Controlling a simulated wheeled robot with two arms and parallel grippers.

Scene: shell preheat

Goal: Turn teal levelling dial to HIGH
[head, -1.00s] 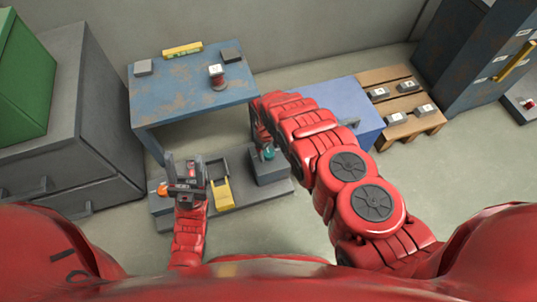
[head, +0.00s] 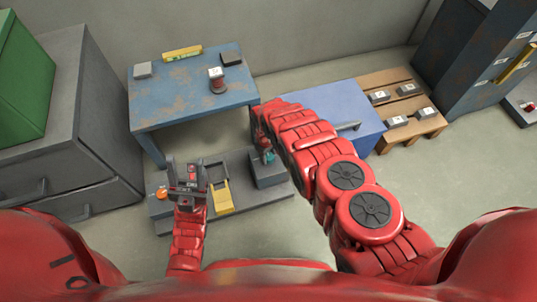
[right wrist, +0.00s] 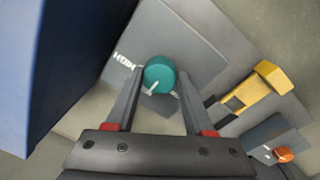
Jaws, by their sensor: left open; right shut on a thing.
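The teal dial (right wrist: 159,72) sits on a grey block with a white HIGH label (right wrist: 124,60) to its left in the right wrist view. A white pointer mark on the dial's face points down and slightly left, away from the label. My right gripper (right wrist: 160,78) is shut on the dial, one finger on each side. In the head view the dial (head: 269,157) shows partly behind my right gripper (head: 262,143). My left gripper (head: 186,175) is open and empty over the left part of the grey bench unit, near an orange knob (head: 161,193).
The dial's block stands on a grey base (head: 280,190) with a yellow part (head: 222,194). A worn blue table (head: 185,100) stands behind with small items. A blue box (head: 340,100) and a wooden pallet (head: 410,124) are right; grey drawers (head: 85,150) are left.

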